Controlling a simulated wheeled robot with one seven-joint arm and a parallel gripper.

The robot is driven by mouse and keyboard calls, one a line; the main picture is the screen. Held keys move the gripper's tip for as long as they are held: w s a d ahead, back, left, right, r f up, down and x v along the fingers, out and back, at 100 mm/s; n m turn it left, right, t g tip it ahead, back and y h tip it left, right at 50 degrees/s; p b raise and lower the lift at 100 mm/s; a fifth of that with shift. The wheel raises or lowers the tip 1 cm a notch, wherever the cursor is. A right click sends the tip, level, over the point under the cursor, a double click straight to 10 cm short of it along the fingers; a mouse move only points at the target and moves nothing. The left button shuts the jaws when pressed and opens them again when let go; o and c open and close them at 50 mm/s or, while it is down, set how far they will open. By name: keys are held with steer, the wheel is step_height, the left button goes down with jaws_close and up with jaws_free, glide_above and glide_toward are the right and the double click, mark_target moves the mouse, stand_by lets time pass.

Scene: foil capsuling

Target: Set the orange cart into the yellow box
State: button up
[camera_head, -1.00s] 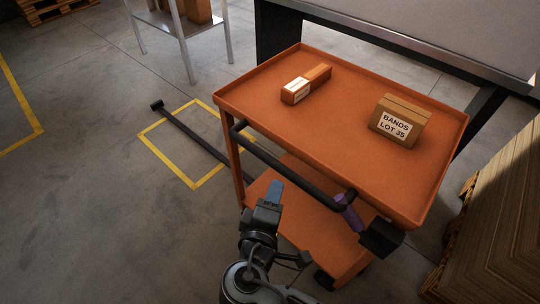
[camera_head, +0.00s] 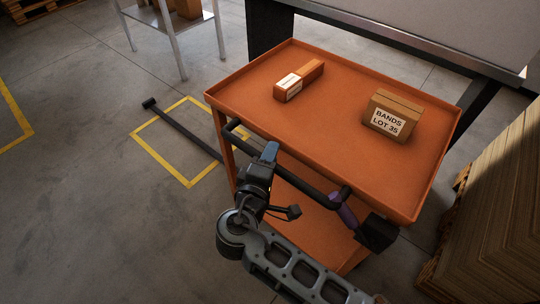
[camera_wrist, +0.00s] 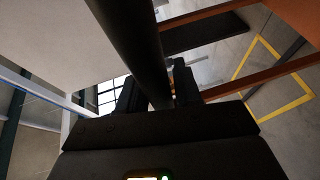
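The orange cart (camera_head: 340,110) stands in front of me, with a black push handle (camera_head: 300,177) along its near side. The yellow box (camera_head: 163,172) is a painted outline on the floor left of the cart; the cart's body stands to its right. My gripper (camera_head: 269,153) is at the left half of the handle. In the wrist view the dark handle bar (camera_wrist: 135,35) runs down between the two fingers (camera_wrist: 157,88). A gap shows beside the bar, so the fingers look open around it. The far finger is mostly hidden in the head view.
A small orange-brown carton (camera_head: 299,80) and a carton marked BANDS LOT 35 (camera_head: 392,115) lie on the cart top. A black bar (camera_head: 185,132) lies across the yellow outline. A table (camera_head: 400,30) stands behind the cart, stacked cardboard (camera_head: 490,210) at right.

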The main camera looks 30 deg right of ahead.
jaws_close()
stand_by(0.5)
